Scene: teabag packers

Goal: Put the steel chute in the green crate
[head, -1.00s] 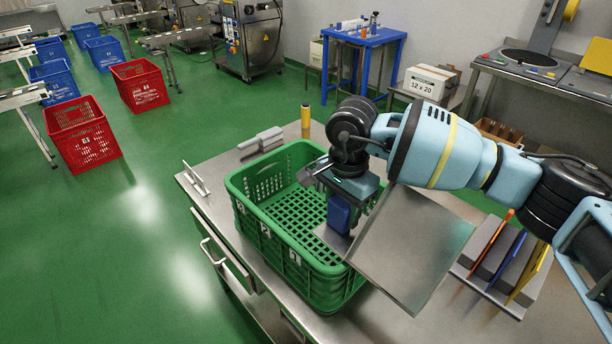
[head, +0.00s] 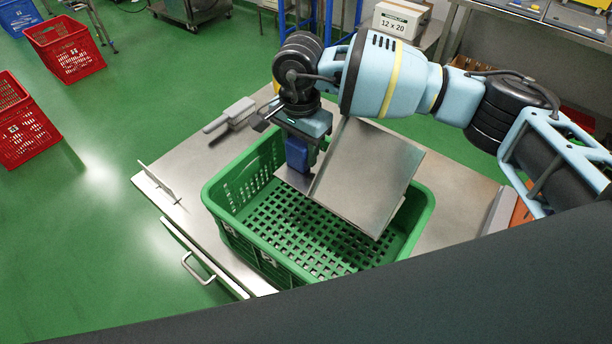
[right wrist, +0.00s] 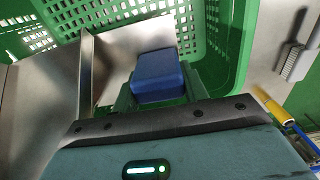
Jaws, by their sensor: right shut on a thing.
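The steel chute (head: 368,172) is a bent grey metal sheet with a blue block-shaped handle (head: 297,154). My right gripper (head: 299,148) is shut on the blue handle and holds the chute over the green crate (head: 419,222). The chute is tilted, and its broad plate covers the crate's right part in the head view. I cannot tell whether it touches the crate. The right wrist view shows the blue handle (right wrist: 157,76) between the fingers, the chute's plate (right wrist: 40,105) at the left and the crate's wall (right wrist: 228,40) behind. My left gripper is not in view.
The crate stands on a steel table (head: 460,205). Red crates (head: 65,50) stand on the green floor. A dark surface covers the bottom right of the head view.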

